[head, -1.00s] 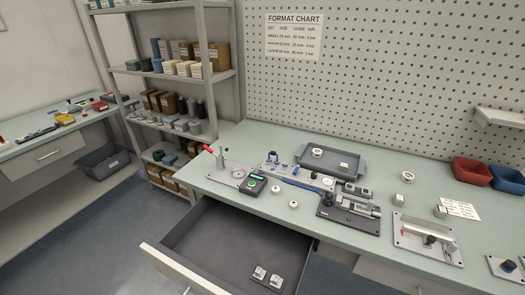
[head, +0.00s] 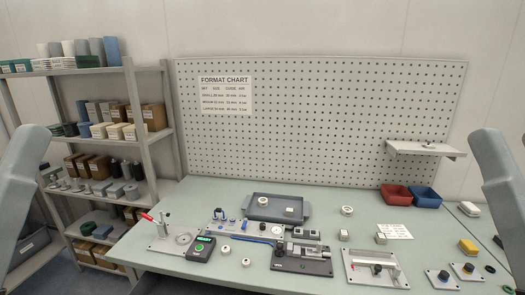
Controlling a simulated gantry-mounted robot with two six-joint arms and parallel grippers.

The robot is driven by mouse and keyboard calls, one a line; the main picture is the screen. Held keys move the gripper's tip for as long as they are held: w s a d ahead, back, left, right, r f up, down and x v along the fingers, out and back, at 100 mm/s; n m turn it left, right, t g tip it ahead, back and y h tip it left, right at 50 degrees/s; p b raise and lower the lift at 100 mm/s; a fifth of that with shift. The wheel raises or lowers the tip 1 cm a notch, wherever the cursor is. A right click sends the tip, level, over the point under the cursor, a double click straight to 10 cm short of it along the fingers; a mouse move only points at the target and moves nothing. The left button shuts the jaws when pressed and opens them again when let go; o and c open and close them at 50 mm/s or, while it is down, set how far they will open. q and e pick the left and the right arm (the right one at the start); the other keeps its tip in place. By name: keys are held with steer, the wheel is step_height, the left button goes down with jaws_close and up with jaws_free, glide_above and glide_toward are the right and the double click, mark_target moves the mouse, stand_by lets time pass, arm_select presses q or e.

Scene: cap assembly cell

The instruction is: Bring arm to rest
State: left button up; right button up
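Grey links of my two arms stand at the left and right edges of the head view, raised and clear of the workbench (head: 210,270). Neither gripper shows, so I cannot see their fingers or whether they hold anything. The bench carries the cap assembly station: a fixture plate with a red-handled clamp (head: 165,238), a dark box with a green button (head: 201,249), a black-based device (head: 302,259) and a grey tray (head: 277,208) behind them.
Two small round parts (head: 246,262) lie near the bench front. Red (head: 394,197) and blue (head: 424,198) bins stand at the back right. A plate with a bar handle (head: 374,268) sits front right. A stocked shelf rack (head: 152,140) stands left. The pegboard (head: 310,120) rises behind.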

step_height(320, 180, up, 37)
steer(key=p, duration=3.3)
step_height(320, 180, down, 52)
steer(key=b, duration=5.2)
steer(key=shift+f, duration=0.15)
